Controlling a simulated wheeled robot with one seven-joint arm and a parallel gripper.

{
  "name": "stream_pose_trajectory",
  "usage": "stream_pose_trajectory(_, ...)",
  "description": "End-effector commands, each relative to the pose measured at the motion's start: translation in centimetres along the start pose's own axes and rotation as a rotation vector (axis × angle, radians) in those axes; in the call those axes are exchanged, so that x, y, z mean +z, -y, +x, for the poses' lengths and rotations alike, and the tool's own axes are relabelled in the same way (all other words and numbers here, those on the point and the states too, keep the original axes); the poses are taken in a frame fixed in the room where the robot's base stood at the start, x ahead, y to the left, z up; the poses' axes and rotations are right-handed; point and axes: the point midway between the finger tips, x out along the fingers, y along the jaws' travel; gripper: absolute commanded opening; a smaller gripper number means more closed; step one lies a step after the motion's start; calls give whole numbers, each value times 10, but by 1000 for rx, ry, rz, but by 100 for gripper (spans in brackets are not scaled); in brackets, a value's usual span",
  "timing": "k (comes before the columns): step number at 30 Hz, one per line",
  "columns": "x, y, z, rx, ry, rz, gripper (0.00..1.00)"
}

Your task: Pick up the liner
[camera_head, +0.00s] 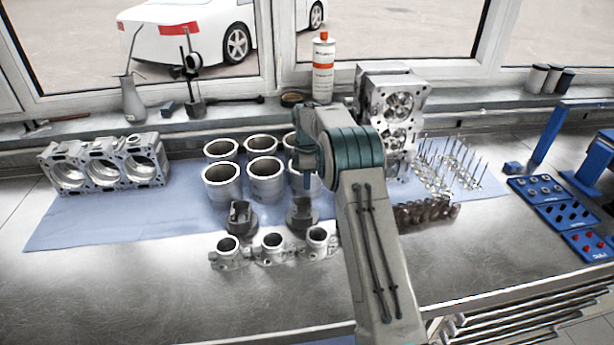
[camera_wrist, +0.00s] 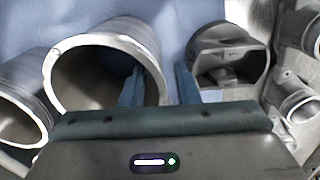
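Several grey metal cylinder liners stand in two rows on the blue mat (camera_head: 130,215). My gripper (camera_head: 307,182) is at the front-right liner (camera_head: 295,188), which my arm partly hides in the head view. In the wrist view, my gripper's (camera_wrist: 160,82) two blue fingers are apart. One finger reaches into the bore of the liner (camera_wrist: 147,38). The other is outside it, between the liner and a piston (camera_wrist: 232,65). The liner wall lies between the fingers, with what looks like a gap beside it. The fingertips' lower ends are hard to see.
Another liner (camera_wrist: 18,105) stands close on the left. Two pistons (camera_head: 240,215) and several housings (camera_head: 273,245) stand in front of the liners. An engine block (camera_head: 105,165) is at left, a cylinder head (camera_head: 395,110) behind at right, with upright valves (camera_head: 450,165). The bench front left is clear.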

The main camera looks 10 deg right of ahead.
Motion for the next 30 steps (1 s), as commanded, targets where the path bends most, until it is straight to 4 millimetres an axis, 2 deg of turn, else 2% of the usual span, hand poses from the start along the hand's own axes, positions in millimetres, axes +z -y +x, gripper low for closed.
stream_pose_trajectory(2, 0, 0, 0, 0, 0, 0, 28)
stream_pose_trajectory(5, 0, 0, 0, 0, 0, 0, 3)
stream_pose_trajectory(6, 0, 0, 0, 0, 0, 0, 0)
stream_pose_trajectory(20, 0, -1, -5, 3, 0, 0, 0)
stream_pose_trajectory(23, 0, -1, -13, 3, 0, 0, 0)
stream_pose_trajectory(28, 0, -2, -38, 7, 0, 0, 0)
stream_pose_trajectory(30, 3, 5, -45, 4, 0, 0, 0)
